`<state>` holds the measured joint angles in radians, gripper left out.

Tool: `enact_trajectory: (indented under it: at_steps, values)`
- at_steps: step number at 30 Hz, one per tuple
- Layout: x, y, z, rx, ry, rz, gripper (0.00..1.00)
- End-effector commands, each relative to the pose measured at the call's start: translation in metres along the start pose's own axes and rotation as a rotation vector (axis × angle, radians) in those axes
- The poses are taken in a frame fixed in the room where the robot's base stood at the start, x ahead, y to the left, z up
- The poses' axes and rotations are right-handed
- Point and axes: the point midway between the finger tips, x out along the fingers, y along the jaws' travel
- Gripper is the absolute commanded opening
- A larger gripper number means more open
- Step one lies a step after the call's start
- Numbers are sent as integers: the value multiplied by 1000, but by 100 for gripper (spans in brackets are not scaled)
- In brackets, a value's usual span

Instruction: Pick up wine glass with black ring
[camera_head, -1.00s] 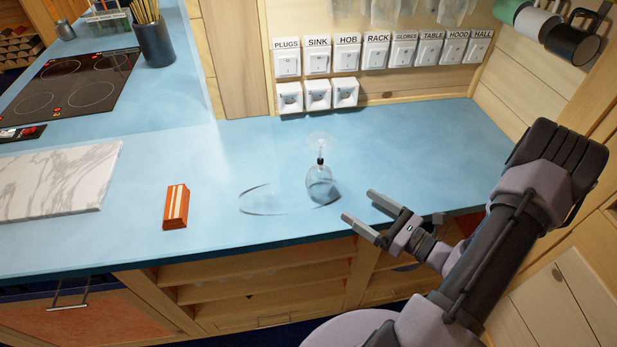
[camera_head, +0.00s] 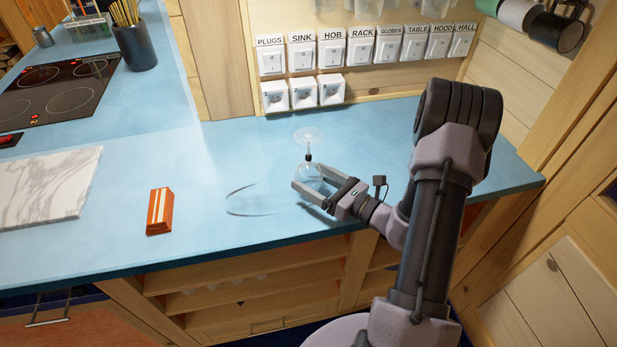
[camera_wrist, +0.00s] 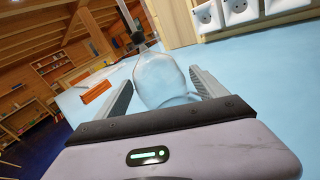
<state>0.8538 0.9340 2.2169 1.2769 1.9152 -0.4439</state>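The wine glass with the black ring (camera_head: 308,157) stands upside down on the blue counter, its clear foot on top and the black ring on the stem. My gripper (camera_head: 306,179) is at the glass's bowl, coming from the front right. In the wrist view the clear bowl (camera_wrist: 161,78) lies between the two fingers of my gripper (camera_wrist: 161,88). The fingers are apart, and a gap shows on the right side. I cannot tell whether the left finger touches the bowl. The bowl is partly hidden by my gripper in the head view.
The blue counter (camera_head: 240,150) is clear behind the glass. A thin curved clear outline (camera_head: 245,200) shows to the left. An orange striped block (camera_head: 160,211) and a marble board (camera_head: 45,185) lie farther left. Sockets and labelled switches (camera_head: 360,50) line the back wall.

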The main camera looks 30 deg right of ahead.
Motion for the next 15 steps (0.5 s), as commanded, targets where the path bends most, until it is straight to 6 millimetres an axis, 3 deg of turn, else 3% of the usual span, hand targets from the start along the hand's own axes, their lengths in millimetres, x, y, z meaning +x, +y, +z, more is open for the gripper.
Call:
enact_trajectory:
  at_steps: [1,5,6,15]
  values:
    - [0,0,0,0,0,0,69]
    - [0,0,0,0,0,0,44]
    - [0,0,0,0,0,0,41]
    - [0,1,5,0,0,0,41]
